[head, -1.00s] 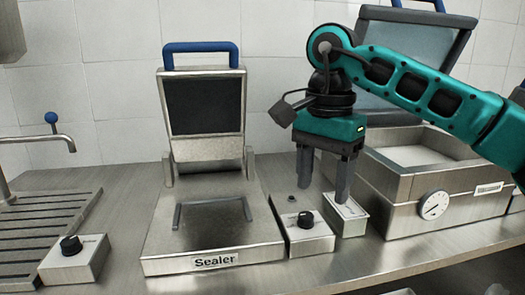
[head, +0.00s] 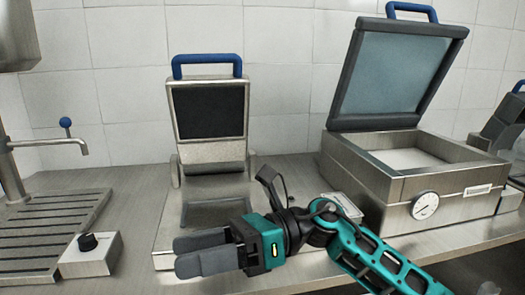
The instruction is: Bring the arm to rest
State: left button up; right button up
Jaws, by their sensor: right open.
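My right arm comes in from the lower right, folded low across the front of the counter. My right gripper (head: 200,255) points left, with two dark grey fingers parted and nothing seen between them. It is in front of the sealer (head: 205,160), hiding much of its front and its label. The sealer's lid with the blue handle (head: 207,62) is raised. My left gripper is not in view.
A large steel chamber machine (head: 395,195) with a raised glass lid (head: 397,75) stands at right. At left are a slatted drain (head: 55,235), a tap (head: 55,142) and a small knob box (head: 90,255). The counter (head: 130,200) between drain and sealer is clear.

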jog(key=w+d+f+n+t+h+p, duration=0.15)
jog(key=d+f+n+t, duration=0.3)
jog(key=n+t, duration=0.5)
jog(key=w+d+f+n+t+h, duration=0.25)
jog(key=d+f+n+t, duration=0.35)
jog(key=n, duration=0.7)
jog(key=w+d+f+n+t+h+p, duration=0.1)
jog(key=w+d+f+n+t, duration=0.15)
jog(key=n+t, duration=0.8)
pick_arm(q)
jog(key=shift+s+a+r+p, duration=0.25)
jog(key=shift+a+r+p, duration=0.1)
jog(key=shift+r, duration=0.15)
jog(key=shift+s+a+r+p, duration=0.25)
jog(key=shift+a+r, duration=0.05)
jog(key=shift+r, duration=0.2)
pick_arm(e)
jog(key=s+d+f+m+g+h, duration=0.4)
jog(key=s+d+f+m+h, duration=0.1)
jog(key=f, duration=0.5)
jog(key=s+d+f+m+g+h, duration=0.4)
jog(key=s+d+f+m+h, duration=0.1)
jog(key=s+d+f+m, duration=0.2)
notch_tip(320, 180, down, 3)
jog(key=shift+s+d+r+m+g, duration=0.15)
jog(key=shift+s+d+m+g, duration=0.35)
jog(key=shift+s, duration=0.7)
jog(key=shift+d, duration=0.1)
